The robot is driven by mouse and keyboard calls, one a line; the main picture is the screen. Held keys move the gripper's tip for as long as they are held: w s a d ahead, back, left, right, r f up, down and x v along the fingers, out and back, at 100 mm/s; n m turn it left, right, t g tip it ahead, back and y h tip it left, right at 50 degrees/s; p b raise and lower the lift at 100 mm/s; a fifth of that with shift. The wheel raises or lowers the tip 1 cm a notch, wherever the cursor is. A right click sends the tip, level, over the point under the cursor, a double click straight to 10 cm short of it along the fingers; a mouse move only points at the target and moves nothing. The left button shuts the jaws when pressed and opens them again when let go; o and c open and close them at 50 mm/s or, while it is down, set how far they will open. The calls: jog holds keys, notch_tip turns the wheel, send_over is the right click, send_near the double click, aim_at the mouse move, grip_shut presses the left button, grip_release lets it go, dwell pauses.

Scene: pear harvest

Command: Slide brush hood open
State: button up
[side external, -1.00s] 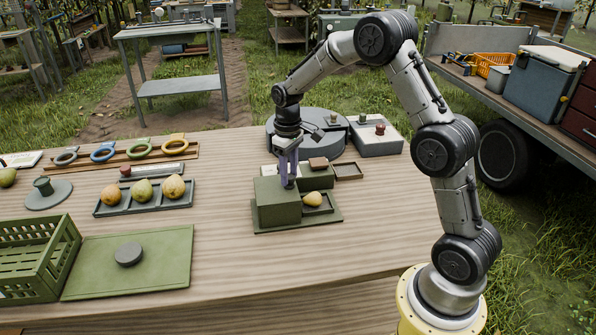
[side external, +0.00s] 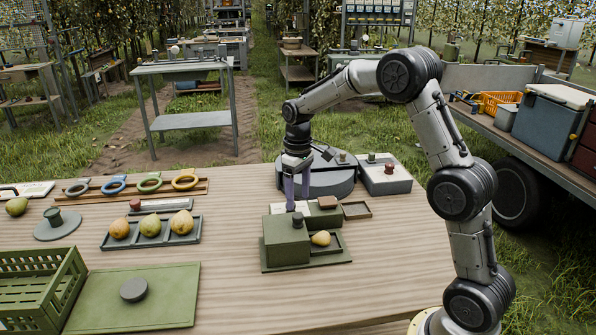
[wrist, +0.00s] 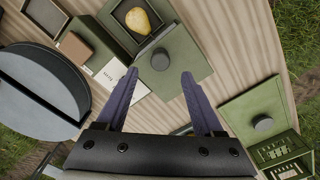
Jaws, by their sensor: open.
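The green brush hood (side external: 286,245) is a box on a flat green base, with a dark round knob (side external: 298,220) on top. A tray holding a yellow pear (side external: 320,238) lies uncovered at its right side. My gripper (side external: 297,203) is open, fingers pointing down, just above the knob. In the wrist view the knob (wrist: 160,60) appears between and slightly beyond the two fingertips (wrist: 158,74), apart from both. The hood top (wrist: 185,62) and the pear (wrist: 138,20) also show there. The inside of the hood is hidden.
A round grey unit (side external: 325,178) and a grey box (side external: 383,180) stand behind. A row of pears in a tray (side external: 150,246), a green crate (side external: 35,285) and a green board (side external: 165,300) lie left. The table's front middle is clear.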

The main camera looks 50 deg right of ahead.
notch_tip(320, 180, up, 8)
jog(key=shift+r, duration=0.25)
jog(key=shift+a, duration=0.1)
jog(key=s+a+r+n+t, duration=0.1)
jog(key=s+a+r+t, duration=0.1)
jog(key=s+a+r, duration=0.35)
jog(key=s+a+r+t, duration=0.25)
jog(key=s+r, duration=0.35)
jog(key=s, duration=0.3)
jog(key=s+a+f, duration=0.2)
jog(key=s+f, duration=0.2)
jog(key=s, duration=0.3)
jog(key=s+a+f+m+t, duration=0.1)
jog(key=s+f, duration=0.4)
jog(key=s, duration=0.1)
jog(key=shift+s+a, duration=0.35)
jog(key=shift+a, duration=0.05)
jog(key=shift+r, duration=0.1)
